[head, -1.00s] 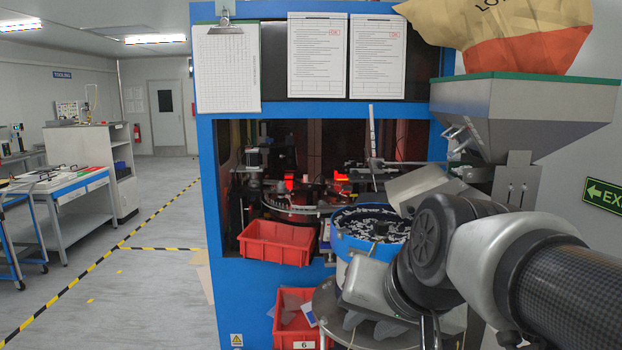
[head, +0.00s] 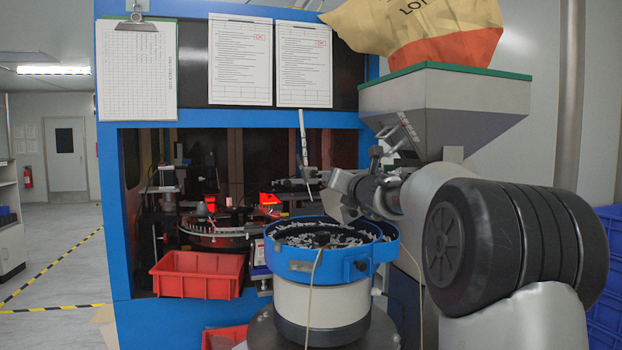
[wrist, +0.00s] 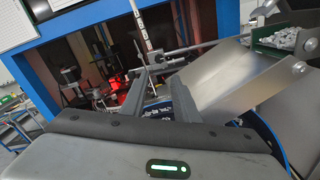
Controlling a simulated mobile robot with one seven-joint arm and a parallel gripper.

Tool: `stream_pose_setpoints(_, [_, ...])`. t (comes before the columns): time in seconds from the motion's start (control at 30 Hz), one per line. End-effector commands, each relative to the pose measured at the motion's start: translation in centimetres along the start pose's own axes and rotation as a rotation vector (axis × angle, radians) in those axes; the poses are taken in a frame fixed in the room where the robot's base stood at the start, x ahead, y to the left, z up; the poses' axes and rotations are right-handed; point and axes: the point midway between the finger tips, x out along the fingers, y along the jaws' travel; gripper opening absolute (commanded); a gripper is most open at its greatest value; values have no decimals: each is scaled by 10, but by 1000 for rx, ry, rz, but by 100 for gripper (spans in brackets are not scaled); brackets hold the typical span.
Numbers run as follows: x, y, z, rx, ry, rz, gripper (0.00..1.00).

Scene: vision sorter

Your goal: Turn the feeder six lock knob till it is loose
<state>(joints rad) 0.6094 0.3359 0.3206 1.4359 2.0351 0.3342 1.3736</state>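A feeder with a blue bowl (head: 290,268) full of small grey parts stands on a pale drum at the centre of the head view. A small dark round knob (head: 361,266) sits on the front of its blue rim; I cannot tell if this is the lock knob.
A grey hopper (head: 440,100) with a sack (head: 415,30) hangs above my arm. Its metal chute (wrist: 205,80) lies close right of the fingers. A thin upright rod (head: 304,150) stands behind the bowl. A red bin (head: 197,275) is at left. Open floor lies further left.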

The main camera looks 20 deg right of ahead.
Motion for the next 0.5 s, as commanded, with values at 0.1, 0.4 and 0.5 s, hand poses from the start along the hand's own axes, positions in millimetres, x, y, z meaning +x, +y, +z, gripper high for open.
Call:
stream_pose_setpoints(0.1, [25,2,1,1,3,3,28])
stream_pose_setpoints(0.4, [92,4,3,-2,4,3,28])
stream_pose_setpoints(0.5, [112,5,5,-3,4,3,28])
